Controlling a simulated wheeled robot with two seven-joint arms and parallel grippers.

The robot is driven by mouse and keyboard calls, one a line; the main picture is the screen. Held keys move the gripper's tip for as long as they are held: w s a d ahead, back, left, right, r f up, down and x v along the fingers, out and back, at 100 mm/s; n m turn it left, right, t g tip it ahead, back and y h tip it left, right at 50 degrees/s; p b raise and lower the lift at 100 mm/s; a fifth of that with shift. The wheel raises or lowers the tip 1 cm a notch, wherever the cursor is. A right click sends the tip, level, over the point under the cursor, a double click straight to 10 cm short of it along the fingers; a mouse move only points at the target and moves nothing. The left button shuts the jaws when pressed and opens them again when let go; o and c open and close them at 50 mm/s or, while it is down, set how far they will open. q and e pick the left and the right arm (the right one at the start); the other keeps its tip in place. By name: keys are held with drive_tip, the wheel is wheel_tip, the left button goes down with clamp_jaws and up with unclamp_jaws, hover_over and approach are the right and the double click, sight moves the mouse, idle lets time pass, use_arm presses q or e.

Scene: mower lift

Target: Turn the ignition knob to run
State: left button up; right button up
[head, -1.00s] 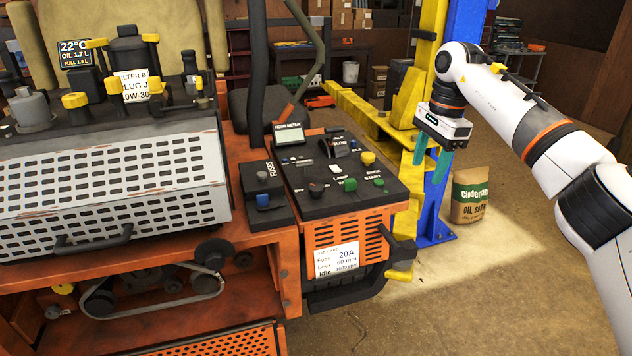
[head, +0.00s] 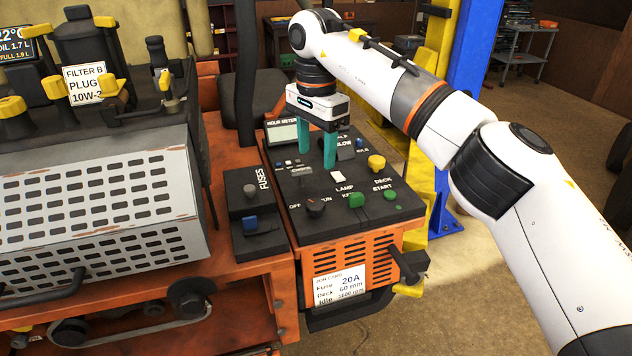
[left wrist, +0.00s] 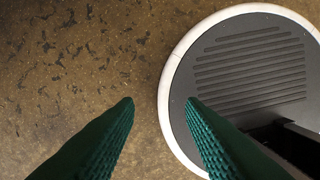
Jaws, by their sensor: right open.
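The ignition knob (head: 315,207) is a dark round knob at the front left of the black control panel (head: 292,235), between the labels OFF and RUN. Its exact pointing direction is too small to tell. My right gripper (head: 317,158) hangs over the panel with its two teal fingers pointing down. They are apart with nothing between them, behind and above the knob, not touching it. My left gripper (left wrist: 160,108) shows only in the left wrist view, its teal fingers apart and empty above the brown floor.
On the panel are a green button (head: 357,200), a yellow knob (head: 376,162) and a white switch (head: 338,177). The fuse box (head: 250,205) with a blue fuse stands left of it. A dark handle (head: 405,264) sticks out at front right. A yellow and blue lift post stands behind.

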drive_tip(key=p, duration=0.2)
hover_over(315, 203)
drive_tip(key=f, duration=0.5)
drive_tip(key=shift+s+f, duration=0.15)
drive_tip(key=shift+s, duration=0.15)
drive_tip(key=f, duration=0.1)
drive_tip(key=f+p, duration=0.1)
drive_tip(key=f, duration=0.1)
drive_tip(key=f+p, duration=0.1)
drive_tip(key=f, duration=0.1)
drive_tip(key=shift+w+f, duration=0.25)
drive_tip(key=shift+w, duration=0.05)
drive_tip(key=shift+s+f, duration=0.1)
drive_tip(key=shift+f, duration=0.25)
use_arm(q)
drive_tip(key=r, duration=0.2)
drive_tip(key=s+r, duration=0.1)
drive_tip(key=r, duration=0.1)
drive_tip(key=shift+s, duration=0.2)
use_arm(e)
drive_tip(key=shift+f, duration=0.1)
use_arm(q)
drive_tip(key=shift+s+f, duration=0.15)
drive_tip(key=shift+s, duration=0.05)
use_arm(e)
drive_tip(key=c, duration=1)
